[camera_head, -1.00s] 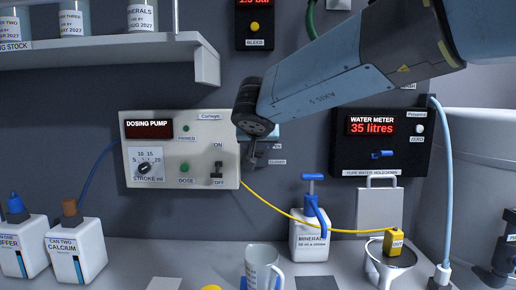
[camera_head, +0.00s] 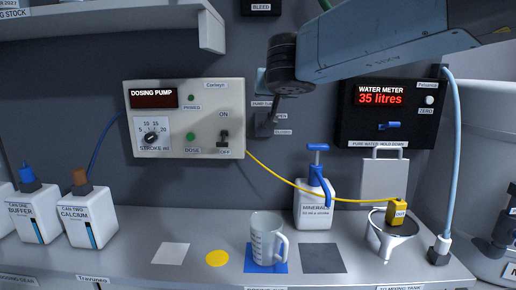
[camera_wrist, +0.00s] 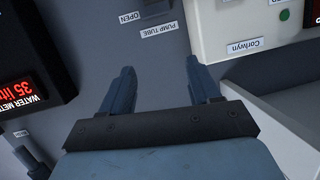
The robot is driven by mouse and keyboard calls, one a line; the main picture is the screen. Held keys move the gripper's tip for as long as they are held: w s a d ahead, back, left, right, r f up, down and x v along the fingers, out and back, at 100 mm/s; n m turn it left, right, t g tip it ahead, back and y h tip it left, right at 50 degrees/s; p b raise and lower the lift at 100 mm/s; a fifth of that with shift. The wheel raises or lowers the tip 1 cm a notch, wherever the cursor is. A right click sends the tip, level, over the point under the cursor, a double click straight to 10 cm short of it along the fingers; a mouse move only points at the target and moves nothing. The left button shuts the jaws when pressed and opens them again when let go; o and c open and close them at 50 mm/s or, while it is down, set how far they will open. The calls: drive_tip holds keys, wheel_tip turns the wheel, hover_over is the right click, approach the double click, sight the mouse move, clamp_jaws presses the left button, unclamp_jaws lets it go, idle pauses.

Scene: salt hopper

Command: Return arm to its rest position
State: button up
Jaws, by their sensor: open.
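My gripper (camera_wrist: 160,72) is open in the wrist view, with its two blue-grey fingers apart and nothing between them. It faces the grey wall panel near the pump tube label (camera_wrist: 172,30). In the head view my arm reaches in from the upper right. Its dark wrist end is in front of the wall, between the dosing pump (camera_head: 184,119) and the water meter (camera_head: 389,112). The fingers are not clear there. A small pump tube lever (camera_head: 266,122) shows just below the wrist end. The water meter reads 35 litres.
A shelf (camera_head: 130,38) juts out at upper left. On the bench stand a clear jug (camera_head: 266,238), a minerals bottle (camera_head: 314,205) and a metal cup (camera_head: 390,238). A yellow tube (camera_head: 285,182) runs from the pump to the cup. Buffer (camera_head: 38,212) and calcium (camera_head: 88,214) cans stand left.

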drive_tip(key=s+d+f+g, duration=0.4)
drive_tip(key=s+d+f, duration=0.5)
drive_tip(key=s, duration=0.2)
drive_tip(key=s+d+f+g+h, duration=0.1)
drive_tip(key=s+d+f+g, duration=0.4)
drive_tip(key=s+d+f, duration=0.4)
drive_tip(key=s+d, duration=0.1)
drive_tip(key=s, duration=0.2)
drive_tip(key=shift+d+f, duration=0.3)
drive_tip(key=shift+f, duration=0.05)
drive_tip(key=shift+c, duration=0.3)
idle(0.4)
